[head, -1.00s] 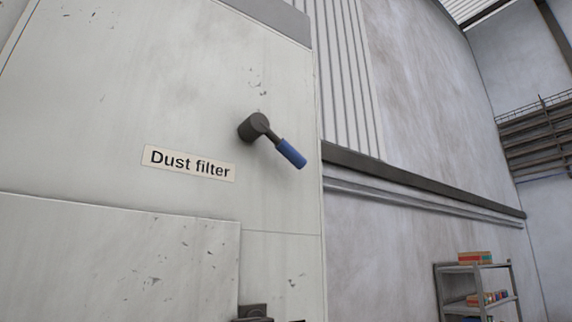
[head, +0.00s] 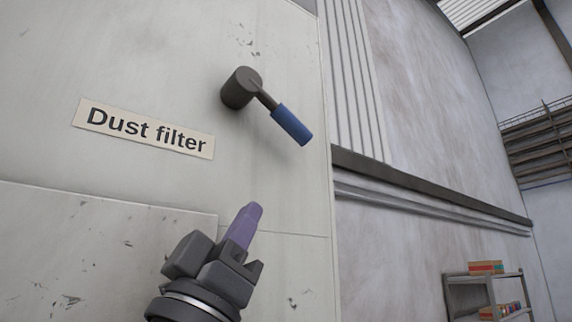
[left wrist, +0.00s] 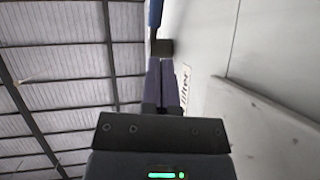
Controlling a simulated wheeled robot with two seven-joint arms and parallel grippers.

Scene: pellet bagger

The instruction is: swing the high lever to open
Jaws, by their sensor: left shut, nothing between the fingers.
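The high lever has a dark round hub on the pale panel and a blue grip (head: 291,125) that points down and to the right. A label reading "Dust filter" (head: 144,129) is to the left of and below the hub. My left gripper (head: 246,217) is below the lever, apart from it in the head view, with its purple fingers together and empty. In the left wrist view the shut fingers (left wrist: 160,62) point toward the dark hub (left wrist: 162,48), with the blue grip (left wrist: 155,12) beyond it. My right gripper is not in view.
The pale panel (head: 60,60) fills the left side, with a raised plate (head: 100,250) at lower left. A metal shelf with boxes (head: 487,280) stands far off at lower right. The space around the lever looks clear.

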